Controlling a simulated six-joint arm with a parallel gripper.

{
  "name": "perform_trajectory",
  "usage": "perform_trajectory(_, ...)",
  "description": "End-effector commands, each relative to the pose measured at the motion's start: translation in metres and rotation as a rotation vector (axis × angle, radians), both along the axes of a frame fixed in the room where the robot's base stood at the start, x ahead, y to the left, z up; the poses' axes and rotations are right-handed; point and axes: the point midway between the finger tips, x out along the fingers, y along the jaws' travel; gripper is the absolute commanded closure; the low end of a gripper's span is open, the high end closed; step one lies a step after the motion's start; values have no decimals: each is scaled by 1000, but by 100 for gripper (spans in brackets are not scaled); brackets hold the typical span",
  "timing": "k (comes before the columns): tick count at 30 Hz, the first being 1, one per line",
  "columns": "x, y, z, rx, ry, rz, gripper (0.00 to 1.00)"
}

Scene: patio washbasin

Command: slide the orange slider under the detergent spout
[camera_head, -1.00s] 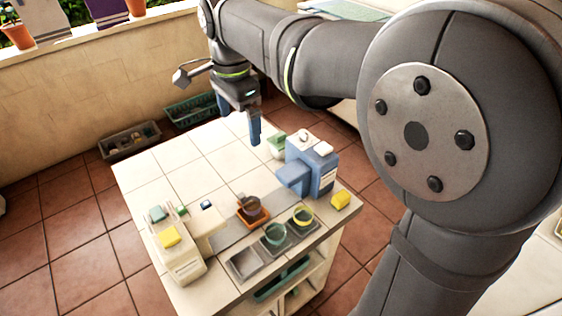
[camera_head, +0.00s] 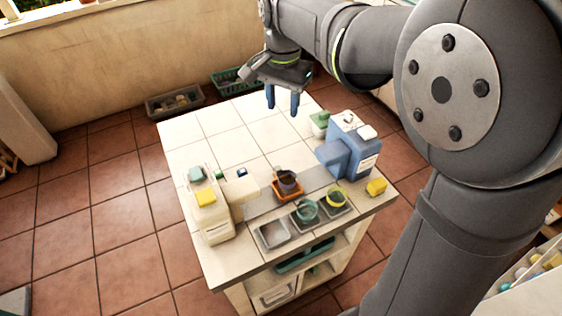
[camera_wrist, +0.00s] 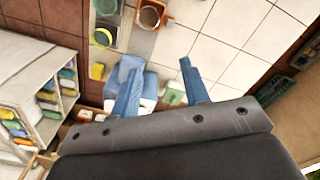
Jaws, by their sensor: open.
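The orange slider (camera_head: 287,194) sits on a grey track on the white tiled table, with a dark cup (camera_head: 288,179) on it. It also shows in the wrist view (camera_wrist: 164,20). The slider is between a white dispenser (camera_head: 214,221) at left and a blue dispenser (camera_head: 357,153) at right. The blue one juts towards the track; I cannot tell which has the detergent spout. My gripper (camera_head: 283,107) is open and empty above the table's far part, behind the slider and apart from it. In the wrist view its blue fingers (camera_wrist: 159,66) partly cover the blue dispenser (camera_wrist: 148,88).
A teal cup (camera_head: 306,212) and a yellow-rimmed cup (camera_head: 337,199) stand in front of the track, beside an empty grey tray (camera_head: 272,236). A yellow block (camera_head: 377,187) lies at the right edge. A green item (camera_head: 319,122) stands behind the blue dispenser. The far left tabletop is clear.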

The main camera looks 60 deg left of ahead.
Motion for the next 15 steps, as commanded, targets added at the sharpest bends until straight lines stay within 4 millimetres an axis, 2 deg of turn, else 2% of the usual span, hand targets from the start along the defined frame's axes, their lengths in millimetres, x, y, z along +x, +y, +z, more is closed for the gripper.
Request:
perform_trajectory(9,0,20,-53,-2,2,650,58)
perform_trajectory(15,0,26,-72,-1,1,908,58)
